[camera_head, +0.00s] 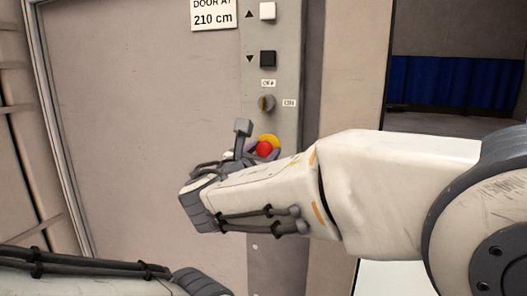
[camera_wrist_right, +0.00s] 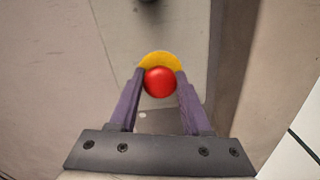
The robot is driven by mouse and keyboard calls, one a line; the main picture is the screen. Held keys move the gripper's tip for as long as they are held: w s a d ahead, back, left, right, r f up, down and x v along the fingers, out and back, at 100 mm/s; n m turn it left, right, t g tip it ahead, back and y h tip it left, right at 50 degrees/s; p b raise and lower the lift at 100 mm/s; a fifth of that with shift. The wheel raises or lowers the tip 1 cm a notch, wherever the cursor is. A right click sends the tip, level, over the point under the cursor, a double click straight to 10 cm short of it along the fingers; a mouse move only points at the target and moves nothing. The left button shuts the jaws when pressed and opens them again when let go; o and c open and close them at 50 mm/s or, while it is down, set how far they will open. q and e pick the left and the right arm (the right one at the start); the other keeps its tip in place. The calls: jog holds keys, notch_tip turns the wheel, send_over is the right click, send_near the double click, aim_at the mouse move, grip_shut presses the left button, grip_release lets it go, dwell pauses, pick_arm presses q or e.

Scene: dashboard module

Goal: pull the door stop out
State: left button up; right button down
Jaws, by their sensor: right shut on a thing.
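The door stop is a round red button (camera_head: 264,149) on a yellow disc (camera_head: 274,140), on the grey control strip beside the door. In the right wrist view the red button (camera_wrist_right: 160,82) sits between the two purple fingers of my right gripper (camera_wrist_right: 160,90), which are closed on its sides. The yellow disc (camera_wrist_right: 160,60) shows behind it. In the head view my right wrist hides much of the gripper and the lower part of the button. My left arm shows at the bottom left, but its gripper's fingers are not visible.
The grey control strip (camera_head: 286,60) also carries a white up button (camera_head: 267,11), a black down button (camera_head: 267,58) and a key switch (camera_head: 266,103). A sign (camera_head: 212,14) reads "DOOR AT 210 cm". The large door (camera_head: 140,90) is at left; an opening with a blue curtain (camera_head: 455,82) is at right.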

jog(key=shift+f, duration=0.1)
jog(key=shift+s+a, duration=0.15)
jog(key=shift+s, duration=0.4)
jog(key=shift+c, duration=1.7)
grip_release()
